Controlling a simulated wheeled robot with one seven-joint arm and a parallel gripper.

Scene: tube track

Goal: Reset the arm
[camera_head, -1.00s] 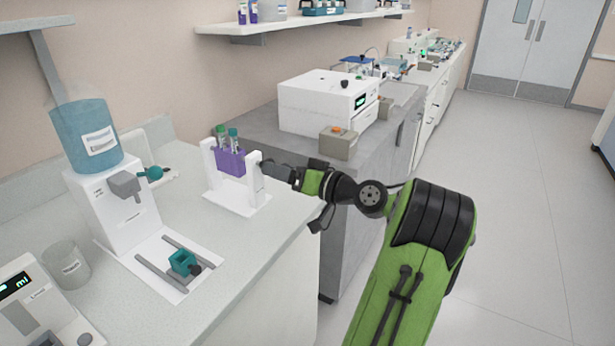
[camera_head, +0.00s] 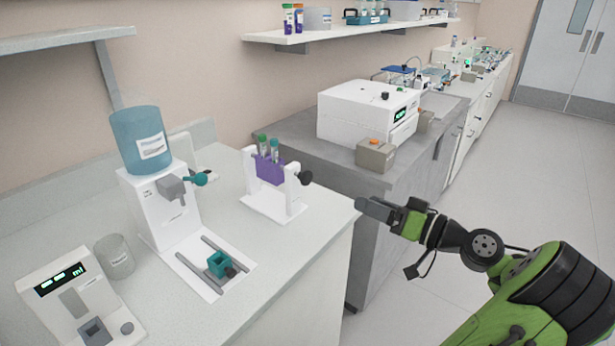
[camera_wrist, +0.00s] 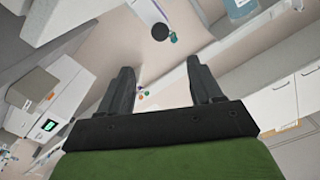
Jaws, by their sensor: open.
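My gripper (camera_head: 366,206) is at the end of my green and black arm, off the right edge of the near counter in the head view. In the wrist view its two dark fingers (camera_wrist: 163,85) stand apart with nothing between them. A white stand (camera_head: 279,205) with a purple tube holder (camera_head: 269,170) and a black knob (camera_head: 305,178) is on the counter, left of my gripper and apart from it. Two tubes (camera_head: 268,146) with green and teal caps stand in the holder.
A dispenser with a blue bottle (camera_head: 140,142), a teal block (camera_head: 220,263) on rails, a beaker (camera_head: 115,256) and a scale (camera_head: 75,296) stand on the near counter. A white machine (camera_head: 365,110) and a small grey box (camera_head: 376,155) are on the grey bench behind. The floor at right is clear.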

